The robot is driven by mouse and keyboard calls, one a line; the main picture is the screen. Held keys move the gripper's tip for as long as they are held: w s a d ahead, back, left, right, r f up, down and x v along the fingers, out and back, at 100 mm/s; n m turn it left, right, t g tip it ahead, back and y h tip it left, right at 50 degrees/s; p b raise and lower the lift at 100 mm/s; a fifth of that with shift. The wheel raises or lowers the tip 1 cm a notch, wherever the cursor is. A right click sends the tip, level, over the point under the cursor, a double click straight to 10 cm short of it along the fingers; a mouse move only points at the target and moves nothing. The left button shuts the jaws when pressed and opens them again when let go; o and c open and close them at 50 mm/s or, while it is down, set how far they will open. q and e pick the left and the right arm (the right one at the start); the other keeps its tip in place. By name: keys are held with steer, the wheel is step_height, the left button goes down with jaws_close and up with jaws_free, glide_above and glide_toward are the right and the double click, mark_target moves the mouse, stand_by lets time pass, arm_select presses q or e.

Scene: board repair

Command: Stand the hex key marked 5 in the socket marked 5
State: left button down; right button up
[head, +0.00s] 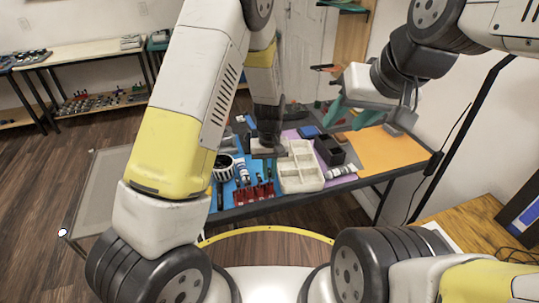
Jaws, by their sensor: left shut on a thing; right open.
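My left gripper (267,148) points down over the middle of the table, just behind the red holders and beside the white tray. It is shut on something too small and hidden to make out. A row of red holders (252,194) sits at the table's front edge on a blue mat, with several thin dark pieces upright at them. The 5 markings are too small to read, so I cannot tell which key or socket is which. My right gripper (347,110), with teal fingers, is open and empty above the table's right part.
A white compartment tray (301,178) stands right of the red holders. A black open box (329,151) and a striped cylinder (341,172) lie further right. A dark striped cup (223,168) stands left. The orange mat (378,147) is mostly clear.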

arm_select(q)
steer(key=shift+f, duration=0.35)
stand_by(0.3)
steer(key=c, duration=1.4)
jaws_free()
steer(key=shift+o, duration=1)
steer(key=shift+r, duration=0.1)
steer(key=shift+r, duration=3.45)
